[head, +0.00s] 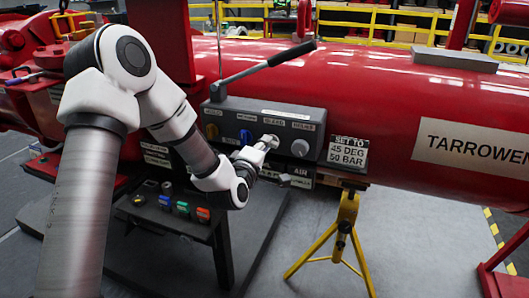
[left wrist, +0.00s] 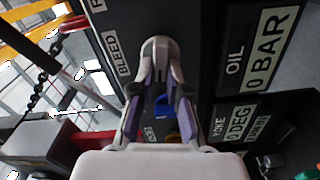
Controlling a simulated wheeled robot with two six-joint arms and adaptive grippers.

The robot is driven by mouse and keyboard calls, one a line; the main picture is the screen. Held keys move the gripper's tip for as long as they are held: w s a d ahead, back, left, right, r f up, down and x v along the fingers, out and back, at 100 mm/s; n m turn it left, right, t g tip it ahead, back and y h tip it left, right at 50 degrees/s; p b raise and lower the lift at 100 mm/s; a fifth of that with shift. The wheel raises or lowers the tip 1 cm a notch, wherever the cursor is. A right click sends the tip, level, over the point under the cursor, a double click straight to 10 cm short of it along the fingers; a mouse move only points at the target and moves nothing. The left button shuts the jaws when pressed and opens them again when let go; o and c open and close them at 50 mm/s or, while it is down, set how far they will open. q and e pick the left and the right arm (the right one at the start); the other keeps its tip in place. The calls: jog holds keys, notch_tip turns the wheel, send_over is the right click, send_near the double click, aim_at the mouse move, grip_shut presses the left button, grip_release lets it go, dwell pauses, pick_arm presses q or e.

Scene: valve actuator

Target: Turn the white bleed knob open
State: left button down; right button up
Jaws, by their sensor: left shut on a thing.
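The white bleed knob (head: 271,140) is on the front of a grey control box (head: 240,112), under the BLEED label. My left gripper (head: 262,147) is at this knob, its arm coming in from the left. In the left wrist view the two fingers of my left gripper (left wrist: 160,68) close together at a pale knob end beside the BLEED label (left wrist: 118,52). The fingers hide much of the knob, so its turn angle cannot be told. My right gripper is not in view.
A lever with a black handle (head: 292,53) rises above the box. A yellow tripod stand (head: 345,225) stands below.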

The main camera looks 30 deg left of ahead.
pick_arm(q)
jog(key=shift+f+n+b, duration=0.25)
jog(key=shift+n+b, duration=0.05)
jog(key=shift+n, duration=0.2)
jog(key=c, duration=1.2)
grip_release()
jog(key=shift+r, duration=0.1)
jog(key=shift+o, duration=0.2)
jog(key=v, duration=0.7)
jog(key=shift+s, duration=0.3)
